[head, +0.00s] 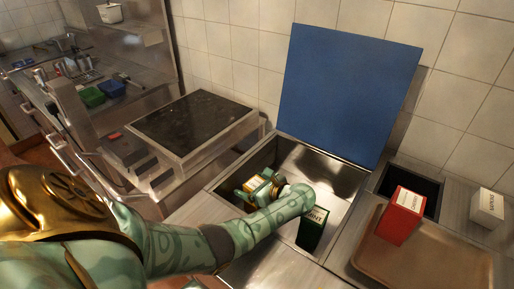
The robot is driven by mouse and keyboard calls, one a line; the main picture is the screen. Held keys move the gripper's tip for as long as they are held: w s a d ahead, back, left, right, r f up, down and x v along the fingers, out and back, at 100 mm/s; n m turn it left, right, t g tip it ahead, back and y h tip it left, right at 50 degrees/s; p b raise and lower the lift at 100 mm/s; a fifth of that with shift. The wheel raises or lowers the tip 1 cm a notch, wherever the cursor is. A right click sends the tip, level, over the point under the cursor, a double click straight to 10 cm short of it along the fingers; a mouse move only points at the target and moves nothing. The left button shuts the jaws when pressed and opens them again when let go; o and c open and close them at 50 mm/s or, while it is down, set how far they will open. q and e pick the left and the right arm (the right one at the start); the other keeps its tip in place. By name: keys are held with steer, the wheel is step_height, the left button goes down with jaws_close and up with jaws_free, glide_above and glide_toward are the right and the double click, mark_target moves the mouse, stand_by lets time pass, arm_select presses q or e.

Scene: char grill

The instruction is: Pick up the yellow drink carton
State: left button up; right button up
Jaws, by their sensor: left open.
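The yellow drink carton (256,183), with a white and yellow face, is inside the sunken metal basin (343,204), near its left side. My left arm reaches in from the left, over the basin's front edge. My left gripper (262,190) is open at the carton, its fingers beside it. The gripper hides part of the carton, and I cannot tell whether the fingers touch it. My right gripper is not in view.
A dark green carton (312,231) stands in the basin, right of my forearm. A blue lid (348,92) stands up behind. A red carton (402,216) is on the brown tray (452,262). A white box (487,207) is far right. A dark hotplate (191,122) is left.

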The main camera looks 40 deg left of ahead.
arm_select(q)
steer(key=shift+d, duration=0.1)
steer(key=shift+r, duration=0.1)
steer(key=c, duration=1.3)
